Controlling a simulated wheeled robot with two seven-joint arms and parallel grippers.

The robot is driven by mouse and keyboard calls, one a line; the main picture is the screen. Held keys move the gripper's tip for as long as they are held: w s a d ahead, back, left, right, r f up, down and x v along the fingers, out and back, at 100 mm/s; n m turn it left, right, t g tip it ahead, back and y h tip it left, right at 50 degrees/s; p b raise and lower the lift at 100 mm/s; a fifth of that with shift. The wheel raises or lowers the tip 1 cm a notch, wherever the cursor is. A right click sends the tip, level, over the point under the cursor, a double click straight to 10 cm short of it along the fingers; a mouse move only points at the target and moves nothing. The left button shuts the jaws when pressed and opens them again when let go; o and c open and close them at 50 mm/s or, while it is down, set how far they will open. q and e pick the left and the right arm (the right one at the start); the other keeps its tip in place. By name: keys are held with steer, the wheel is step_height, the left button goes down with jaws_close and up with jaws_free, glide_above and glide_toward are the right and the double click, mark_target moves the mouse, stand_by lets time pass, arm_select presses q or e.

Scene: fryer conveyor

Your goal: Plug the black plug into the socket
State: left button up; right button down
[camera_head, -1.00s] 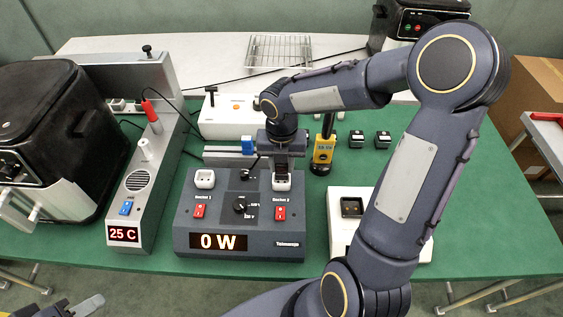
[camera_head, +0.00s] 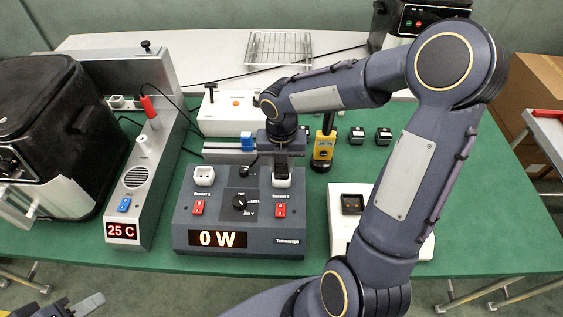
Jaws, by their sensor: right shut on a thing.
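The grey power box (camera_head: 238,220) stands on the green table, with a left white socket (camera_head: 204,174) and a right white socket (camera_head: 281,184) on top. Its display reads 0 W. My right gripper (camera_head: 282,164) points down above the right socket and is shut on the black plug (camera_head: 282,172). The plug is at the top of that socket, partly hidden by the gripper; I cannot tell whether it is fully seated. My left gripper (camera_head: 78,306) shows only in part at the bottom left corner, away from the box, and its opening is unclear.
A grey heater unit (camera_head: 137,205) reading 25 C and a black fryer (camera_head: 60,130) stand left. A yellow device (camera_head: 324,150) and two small black blocks (camera_head: 370,137) stand behind right. A white charger box (camera_head: 342,228) is partly behind my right arm.

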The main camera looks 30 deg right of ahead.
steer(key=shift+f+b, duration=0.35)
steer(key=shift+f, duration=0.3)
steer(key=c, duration=1)
jaws_free()
steer(key=shift+r, duration=0.1)
steer(key=shift+r, duration=0.1)
steer(key=shift+r+p, duration=2.95)
steer(key=shift+p, duration=0.2)
